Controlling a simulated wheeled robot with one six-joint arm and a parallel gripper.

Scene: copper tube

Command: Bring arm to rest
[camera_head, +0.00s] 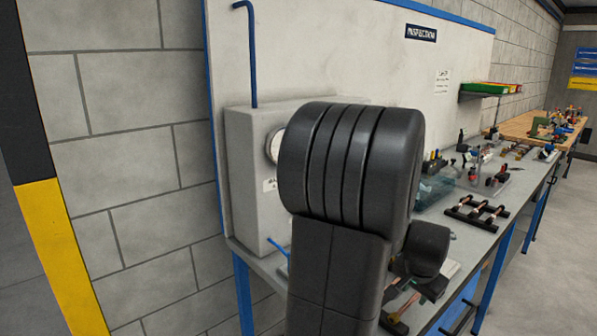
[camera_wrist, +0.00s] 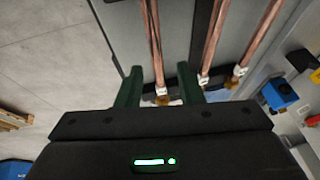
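My arm (camera_head: 350,165), dark grey, fills the middle of the head view and hides my gripper there. In the wrist view my gripper (camera_wrist: 160,70) shows two dark green fingers standing well apart. Several copper tubes run up the wrist view. One copper tube (camera_wrist: 155,45) shows in the gap between the fingers, with clear space on both sides. Another copper tube (camera_wrist: 212,40) passes near the right finger, and a third (camera_wrist: 258,42) lies further right. I cannot tell how far the tubes are from the fingertips.
A grey box with a gauge (camera_head: 248,180) stands on the bench behind my arm. A dark rack with copper pieces (camera_head: 477,213) lies on the bench to the right. Blue parts (camera_wrist: 279,93) show at the right in the wrist view. Open floor (camera_head: 560,235) lies right of the bench.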

